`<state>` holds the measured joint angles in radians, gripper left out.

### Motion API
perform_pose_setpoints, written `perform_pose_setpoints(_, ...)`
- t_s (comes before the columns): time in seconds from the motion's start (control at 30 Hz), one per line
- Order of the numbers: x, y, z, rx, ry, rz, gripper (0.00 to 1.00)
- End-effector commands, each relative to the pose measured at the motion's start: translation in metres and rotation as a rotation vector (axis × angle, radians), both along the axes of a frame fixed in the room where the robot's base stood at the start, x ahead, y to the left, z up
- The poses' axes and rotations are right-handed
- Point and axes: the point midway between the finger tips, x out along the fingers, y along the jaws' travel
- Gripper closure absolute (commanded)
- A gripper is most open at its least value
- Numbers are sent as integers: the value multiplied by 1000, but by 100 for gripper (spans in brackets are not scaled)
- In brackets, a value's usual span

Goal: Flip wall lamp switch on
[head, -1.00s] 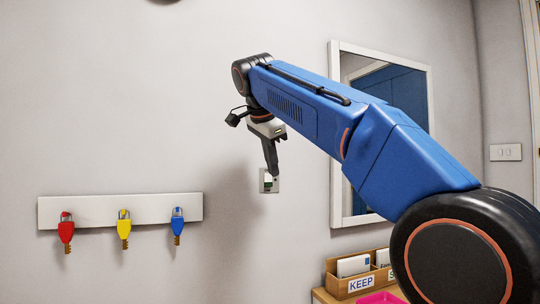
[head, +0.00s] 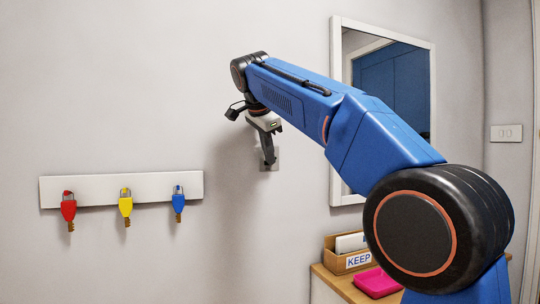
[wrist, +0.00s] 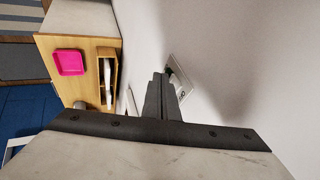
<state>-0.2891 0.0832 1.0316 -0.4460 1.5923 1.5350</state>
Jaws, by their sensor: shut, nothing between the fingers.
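A small switch plate (head: 276,156) is on the wall left of the mirror in the head view, partly hidden behind my gripper (head: 269,160). My gripper is shut and empty, pointing down, with its fingertips in front of the plate. In the wrist view the plate (wrist: 183,86) shows just beyond and to the right of the closed fingertips (wrist: 161,82). A dark green patch shows on the plate. I cannot tell whether the fingers touch the switch or which way it is set. No lamp is clearly visible.
A key rail (head: 100,189) with red, yellow and blue keys hangs at left. A mirror (head: 335,120) hangs to the right. Below it a wooden cabinet top holds a KEEP box (head: 338,263) and a pink tray (head: 376,282). A double switch plate (head: 506,133) is at far right.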

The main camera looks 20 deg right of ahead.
Motion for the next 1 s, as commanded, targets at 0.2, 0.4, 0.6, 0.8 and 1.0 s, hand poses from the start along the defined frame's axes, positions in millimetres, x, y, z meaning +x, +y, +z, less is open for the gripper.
perform_pose_setpoints(0.2,5,1,-3,0,0,0,100)
perform_pose_setpoints(0.4,5,1,-3,1,-5,0,100)
perform_pose_setpoints(0.6,5,1,0,1,-5,0,100)
perform_pose_setpoints(0.8,6,1,10,0,-11,0,100)
perform_pose_setpoints(1.0,5,1,15,1,-11,1,100)
